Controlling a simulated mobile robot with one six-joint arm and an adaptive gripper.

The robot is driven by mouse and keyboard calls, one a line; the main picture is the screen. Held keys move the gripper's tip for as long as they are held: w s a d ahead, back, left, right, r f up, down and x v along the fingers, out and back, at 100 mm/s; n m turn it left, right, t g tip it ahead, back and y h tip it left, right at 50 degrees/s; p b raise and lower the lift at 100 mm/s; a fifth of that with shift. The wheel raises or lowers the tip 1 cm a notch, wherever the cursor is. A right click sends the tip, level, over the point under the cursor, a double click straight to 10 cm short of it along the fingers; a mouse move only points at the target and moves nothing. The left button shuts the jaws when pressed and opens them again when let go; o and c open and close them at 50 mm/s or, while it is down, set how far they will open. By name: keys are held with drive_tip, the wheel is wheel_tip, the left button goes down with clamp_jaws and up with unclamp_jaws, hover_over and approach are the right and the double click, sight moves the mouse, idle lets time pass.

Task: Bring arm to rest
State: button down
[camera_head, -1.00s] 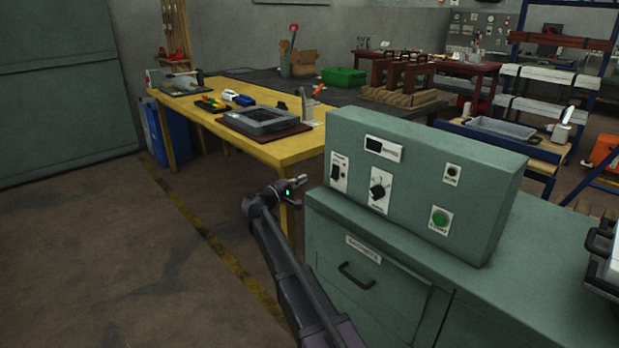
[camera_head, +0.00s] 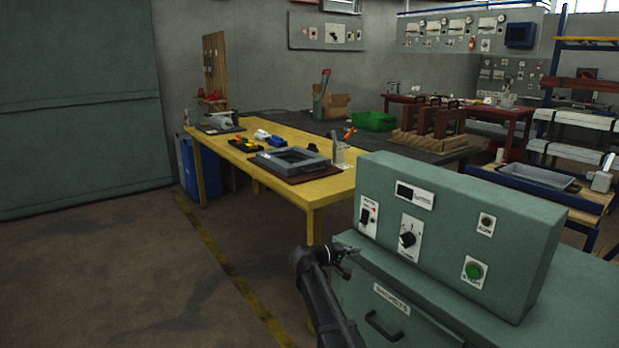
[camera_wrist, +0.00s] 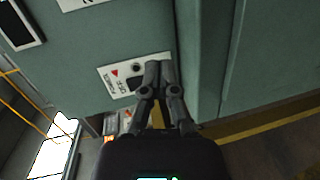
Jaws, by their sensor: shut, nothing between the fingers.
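My gripper (camera_head: 346,253) is at the left end of the green control box in the head view, in front of the cabinet's upper left corner. In the wrist view my gripper (camera_wrist: 160,65) has its fingers together, with nothing between them. The fingertips overlap a white switch label (camera_wrist: 122,78) on the green panel. I cannot tell whether they touch it. My arm reaches up from the bottom of the head view, and its lower part is out of frame.
The green control box (camera_head: 450,240) with knob and green button stands on a green cabinet (camera_head: 392,300) with a drawer handle. A yellow table (camera_head: 325,188) with a grey frame (camera_head: 290,160) stands behind. Open floor (camera_head: 130,270) lies to the left.

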drive_tip(key=s+d+f+m+g+y, duration=0.25)
drive_tip(key=s+f, duration=0.25)
drive_tip(key=s, duration=0.3)
drive_tip(key=s+d+f+m+g+y, duration=0.1)
drive_tip(key=s+d+f+g+y, duration=0.3)
drive_tip(key=s, duration=0.4)
drive_tip(key=s+a+f+m+g+y, duration=0.15)
drive_tip(key=s+y, duration=0.25)
drive_tip(key=s, duration=0.4)
drive_tip(key=s+a+f+y, duration=0.3)
drive_tip(key=s, duration=0.4)
wheel_tip(320, 180, up, 29)
drive_tip(key=p, duration=3)
drive_tip(key=shift+s+d, duration=0.15)
drive_tip(key=shift+d, duration=0.1)
